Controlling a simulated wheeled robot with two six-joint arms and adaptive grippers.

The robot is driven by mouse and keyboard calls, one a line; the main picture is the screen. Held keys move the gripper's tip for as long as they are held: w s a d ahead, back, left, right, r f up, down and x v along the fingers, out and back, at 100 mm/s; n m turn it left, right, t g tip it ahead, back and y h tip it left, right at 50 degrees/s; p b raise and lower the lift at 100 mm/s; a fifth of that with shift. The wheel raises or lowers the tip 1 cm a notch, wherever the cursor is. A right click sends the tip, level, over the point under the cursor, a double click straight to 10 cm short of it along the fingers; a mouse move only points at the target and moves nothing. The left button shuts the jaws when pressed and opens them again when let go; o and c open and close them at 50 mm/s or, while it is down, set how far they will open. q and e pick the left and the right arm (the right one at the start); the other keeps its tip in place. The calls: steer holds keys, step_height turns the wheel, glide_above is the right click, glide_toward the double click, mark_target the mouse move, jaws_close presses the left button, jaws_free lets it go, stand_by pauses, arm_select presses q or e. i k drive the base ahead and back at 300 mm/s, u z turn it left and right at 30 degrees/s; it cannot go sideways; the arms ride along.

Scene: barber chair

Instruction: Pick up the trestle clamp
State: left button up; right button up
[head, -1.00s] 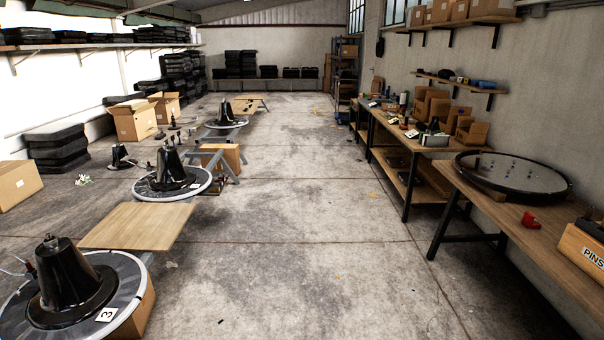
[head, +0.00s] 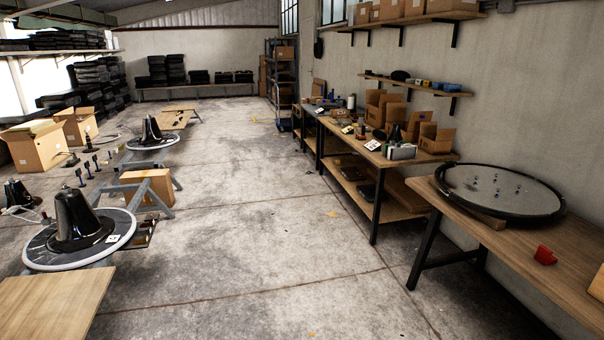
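I cannot pick out a trestle clamp for certain. A small red object (head: 545,255) lies on the wooden workbench (head: 490,240) at the right; its shape is too small to name surely. At the left, a trestle (head: 143,190) stands on the floor near a cardboard box (head: 147,188). Small dark and reddish items (head: 143,236) show beside the nearer round disc (head: 45,258) and are too small to tell. Neither of my grippers is in view.
A large round black-rimmed disc (head: 500,192) lies on the right bench. Another bench (head: 375,160) with boxes and tools stands behind it. A wooden board (head: 50,302) is at the front left.

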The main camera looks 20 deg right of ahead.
mark_target(542, 255)
steer(key=z, duration=0.3)
steer(key=i, duration=1.1)
steer(key=z, duration=1.1)
steer(key=i, duration=0.7)
steer(key=z, duration=1.8)
steer(key=i, duration=0.95)
steer(key=z, duration=0.5)
